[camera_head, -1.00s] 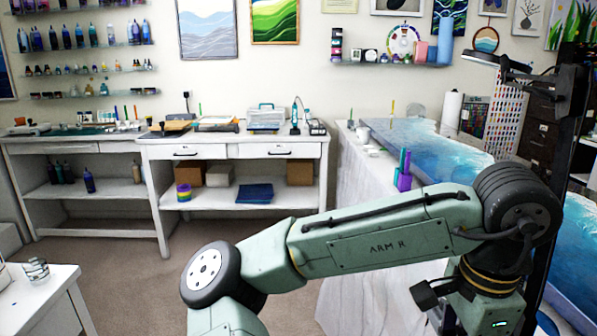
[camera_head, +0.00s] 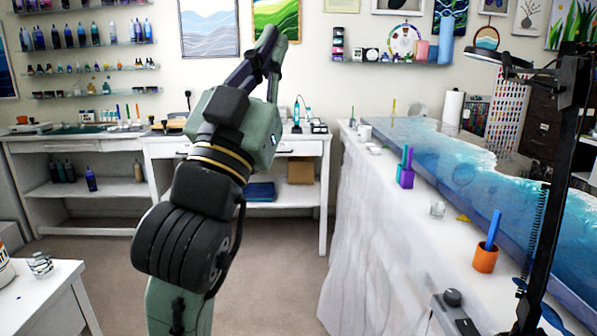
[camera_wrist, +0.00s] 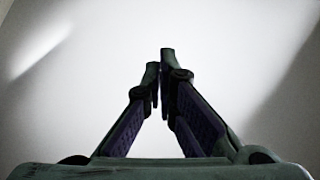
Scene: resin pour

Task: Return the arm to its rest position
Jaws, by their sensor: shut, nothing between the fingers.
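My gripper (camera_head: 268,50) is raised in the head view, its fingers pointing up in front of the back wall and the framed pictures. My green arm rises from the bottom of that view, left of the long table. In the wrist view my gripper (camera_wrist: 161,65) is shut, its fingertips close together with nothing between them. Behind the fingers is only a plain pale surface. My gripper touches nothing that I can see.
The long white-draped table (camera_head: 365,250) with blue resin (camera_head: 450,160) stands at the right, bearing an orange cup (camera_head: 485,258) and a purple holder (camera_head: 405,176). A white workbench (camera_head: 160,149) stands behind my arm. A small white table (camera_head: 60,290) is at lower left. Floor between is clear.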

